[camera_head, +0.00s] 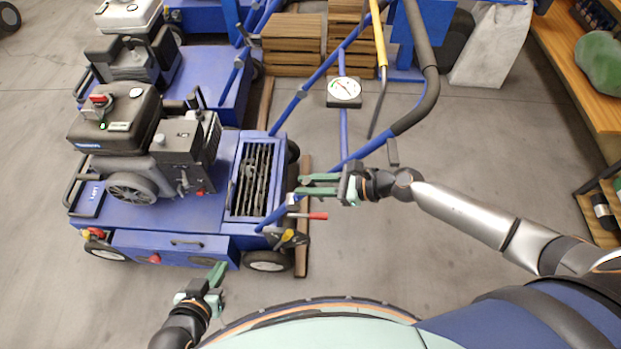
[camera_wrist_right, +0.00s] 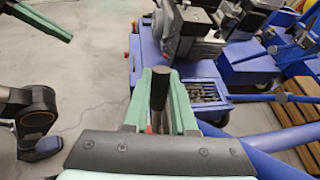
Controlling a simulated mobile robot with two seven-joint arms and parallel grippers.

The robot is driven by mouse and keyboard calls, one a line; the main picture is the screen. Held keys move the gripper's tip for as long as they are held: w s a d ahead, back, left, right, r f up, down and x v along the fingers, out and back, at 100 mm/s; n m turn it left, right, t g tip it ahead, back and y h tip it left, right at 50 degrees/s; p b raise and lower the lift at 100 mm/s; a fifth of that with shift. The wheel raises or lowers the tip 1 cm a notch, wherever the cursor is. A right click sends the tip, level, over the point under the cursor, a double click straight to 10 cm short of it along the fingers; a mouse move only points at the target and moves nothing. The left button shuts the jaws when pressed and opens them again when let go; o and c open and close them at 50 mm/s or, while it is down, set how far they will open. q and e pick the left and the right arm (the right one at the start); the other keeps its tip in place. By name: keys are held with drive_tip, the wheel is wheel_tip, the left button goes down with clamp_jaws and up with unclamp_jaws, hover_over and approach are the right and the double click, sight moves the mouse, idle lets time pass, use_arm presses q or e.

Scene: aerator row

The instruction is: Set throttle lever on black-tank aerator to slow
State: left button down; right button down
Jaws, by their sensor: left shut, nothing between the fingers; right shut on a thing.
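The black-tank aerator stands at the left in the head view, with its black tank (camera_head: 115,120) above a blue deck (camera_head: 190,210). My right gripper (camera_head: 300,185) is beside the deck's right edge, at the blue handlebar frame. In the right wrist view its green fingers (camera_wrist_right: 160,95) are shut on a black handle (camera_wrist_right: 160,88). I cannot tell whether this is the throttle lever; the fingers hide its lower part. A red-tipped lever (camera_head: 316,215) sticks out just below the gripper. My left gripper (camera_head: 217,275) is shut and empty, in front of the aerator.
A round white gauge (camera_head: 344,89) is on the handlebar. A white-tank aerator (camera_head: 128,14) stands behind. Wooden crates (camera_head: 292,42) are at the back, and a wooden shelf (camera_head: 565,60) is at the right. The floor between handlebar and shelf is clear.

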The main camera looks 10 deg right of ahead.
idle(0.4)
drive_tip(key=c, duration=1)
unclamp_jaws()
drive_tip(key=shift+c, duration=0.2)
drive_tip(key=shift+b+v, duration=0.6)
drive_tip(key=shift+v, duration=5.7)
